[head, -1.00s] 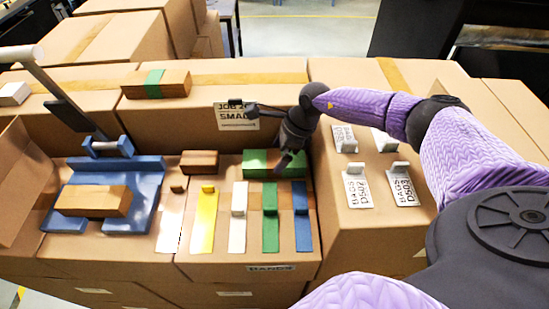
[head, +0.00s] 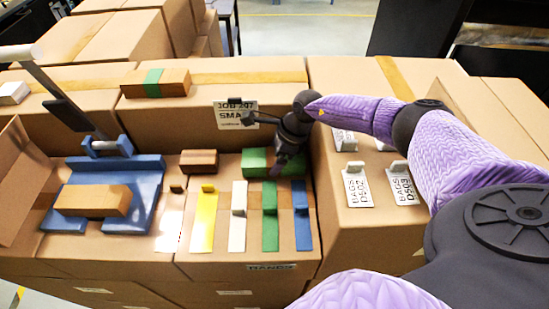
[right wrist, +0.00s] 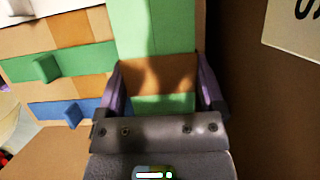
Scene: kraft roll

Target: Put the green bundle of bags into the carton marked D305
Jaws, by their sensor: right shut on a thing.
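The green bundle of bags (head: 254,157) is at the back of the front carton, just right of the small brown block. My right gripper (head: 283,168) is over its right part and shut on it. In the right wrist view the green bundle (right wrist: 156,25), with a brown band across it, lies between the two fingers (right wrist: 162,88). I cannot tell whether it is clear of the surface beneath. No label that I can read says D305. Two cards on the right carton read BAGS, one apparently D502 (head: 357,187), the other D503 (head: 403,184). My left gripper is out of view.
A blue tool with a lever (head: 112,180) holds a brown block at left. Yellow, white, green and blue strips (head: 270,220) lie in front of the bundle. A carton labelled JOB (head: 235,108) stands behind, with a green-banded brown bundle (head: 155,83) on top.

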